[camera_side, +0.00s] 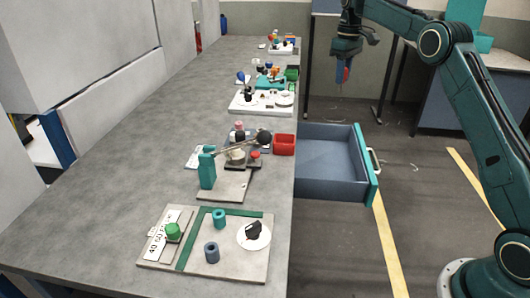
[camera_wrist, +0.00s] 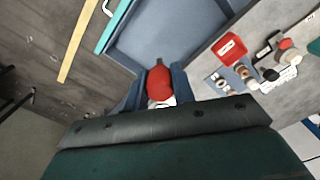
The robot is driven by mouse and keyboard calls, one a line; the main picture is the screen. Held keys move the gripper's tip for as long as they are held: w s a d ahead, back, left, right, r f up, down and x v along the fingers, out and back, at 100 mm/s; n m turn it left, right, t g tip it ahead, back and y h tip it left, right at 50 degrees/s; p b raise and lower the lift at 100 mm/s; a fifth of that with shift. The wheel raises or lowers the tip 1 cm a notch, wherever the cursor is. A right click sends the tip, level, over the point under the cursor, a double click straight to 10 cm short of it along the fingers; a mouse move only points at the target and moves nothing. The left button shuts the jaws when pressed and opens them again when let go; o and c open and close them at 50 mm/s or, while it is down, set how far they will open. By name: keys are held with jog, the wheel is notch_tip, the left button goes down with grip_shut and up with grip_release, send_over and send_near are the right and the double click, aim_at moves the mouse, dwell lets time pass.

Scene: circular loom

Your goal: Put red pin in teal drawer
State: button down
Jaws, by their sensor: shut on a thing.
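My gripper (camera_side: 344,66) hangs in the air beyond the far edge of the drawer, to the right of the workbench. It is shut on the red pin (camera_wrist: 159,82), which shows between the two fingers in the wrist view and as a small red shape under the gripper in the side view (camera_side: 340,73). The teal drawer (camera_side: 371,185), with a teal front and a blue-grey inside, is pulled out from the bench's right side. Its floor looks empty. In the wrist view the drawer (camera_wrist: 175,30) lies ahead of the fingers, at the top.
A red bin (camera_side: 284,144) stands on the bench (camera_side: 120,190) beside the drawer. Several boards with coloured parts line the bench edge. A pale handle (camera_side: 374,161) sticks out from the drawer front. The space above the drawer is clear.

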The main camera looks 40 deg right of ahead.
send_over(328, 166)
notch_tip(328, 166, down, 28)
jog(key=shift+d, duration=0.1)
dwell(1.3)
jog(key=shift+f, duration=0.1)
jog(key=c, duration=1.2)
grip_release()
jog(key=shift+o, duration=0.2)
notch_tip(328, 166, up, 12)
jog(key=shift+r, duration=0.2)
